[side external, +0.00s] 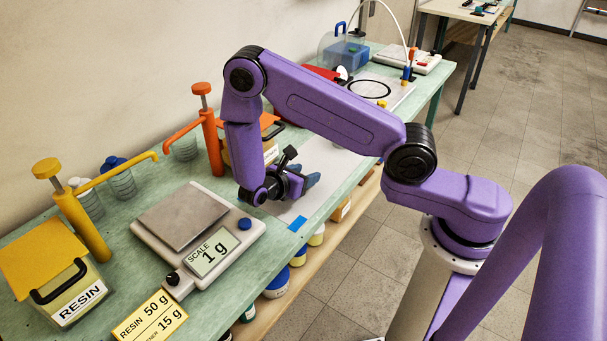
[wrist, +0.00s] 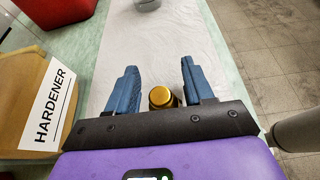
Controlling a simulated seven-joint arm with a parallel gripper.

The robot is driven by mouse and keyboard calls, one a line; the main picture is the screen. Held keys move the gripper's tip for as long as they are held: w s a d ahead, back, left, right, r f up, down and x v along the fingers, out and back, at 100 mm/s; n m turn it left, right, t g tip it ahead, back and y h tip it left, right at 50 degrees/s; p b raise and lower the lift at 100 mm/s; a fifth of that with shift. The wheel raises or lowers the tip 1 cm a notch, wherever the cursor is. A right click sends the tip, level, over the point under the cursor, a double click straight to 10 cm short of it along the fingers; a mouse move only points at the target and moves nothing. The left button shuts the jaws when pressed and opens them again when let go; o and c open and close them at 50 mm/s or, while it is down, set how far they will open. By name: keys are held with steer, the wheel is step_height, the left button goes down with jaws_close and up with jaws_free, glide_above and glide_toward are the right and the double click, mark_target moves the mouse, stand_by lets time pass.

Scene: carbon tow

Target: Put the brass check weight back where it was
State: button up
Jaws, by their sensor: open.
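A round brass-coloured piece, which looks like the brass check weight (wrist: 160,97), shows in the wrist view between the bases of my gripper's fingers, nearer the right one. I cannot tell its height above the white sheet or whether a finger touches it. My gripper (wrist: 159,70) is open, its two blue fingers spread apart over the sheet. In the side view my gripper (side external: 306,181) is low over the sheet, and the weight is hidden there. The scale (side external: 197,240) has a bare metal plate and its display reads 1 g.
The white sheet (side external: 338,170) lies along the bench beside a blue patch (side external: 298,224). A HARDENER container (wrist: 45,100) stands left of my gripper. The orange pump (side external: 209,140), yellow pump (side external: 80,215) and RESIN container (side external: 75,300) line the wall side. A board with a black ring (side external: 370,89) lies farther back.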

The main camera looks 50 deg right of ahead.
steer(key=shift+r, duration=0.15)
steer(key=v, duration=1.2)
steer(key=shift+s+a+r, duration=0.1)
steer(key=shift+r, duration=0.3)
steer(key=s+r+m+y, duration=0.1)
steer(key=s+r+y, duration=0.3)
steer(key=s, duration=0.3)
steer(key=s+d+r+m+y, duration=0.1)
steer(key=s+r+y, duration=0.3)
steer(key=s, duration=0.4)
steer(key=s+r+m+y, duration=0.3)
steer(key=s+r+y, duration=0.1)
steer(key=s, duration=0.4)
steer(key=shift+s+d+r+y, duration=0.15)
steer(key=shift+s+r+y, duration=0.1)
steer(key=shift+y, duration=0.65)
